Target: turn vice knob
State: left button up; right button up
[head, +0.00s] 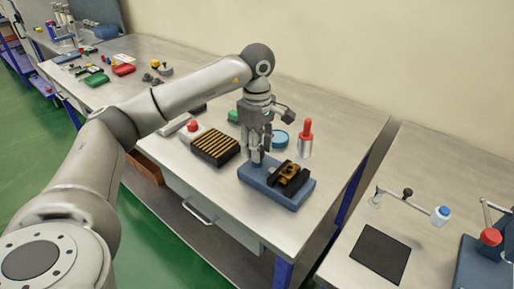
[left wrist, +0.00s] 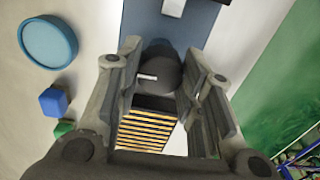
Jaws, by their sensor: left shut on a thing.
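The vice (head: 290,176) has black and brass jaws and sits on a blue base (head: 262,186) near the right end of the long workbench. My left gripper (head: 257,155) points down at the left side of the vice. The left wrist view shows a dark grey rounded knob (left wrist: 160,73) with a small light mark, between the two fingers of my left gripper (left wrist: 160,58). The gripper is shut on the knob. In the head view the fingers hide most of the knob. The blue base also shows in the left wrist view (left wrist: 197,32). My right gripper is out of view.
A black and yellow striped block (head: 214,147) stands left of the vice, with a red button box (head: 192,127) beyond it. A blue round dish (head: 281,138) and a red-topped metal cylinder (head: 306,142) stand behind. A gap separates the right-hand bench with a black mat (head: 380,254).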

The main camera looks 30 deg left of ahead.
pick_arm(q)
jog(key=shift+r+m, duration=0.15)
jog(key=shift+m, duration=0.75)
jog(key=o, duration=1)
jog(key=shift+o, duration=0.2)
notch_tip(320, 180, up, 12)
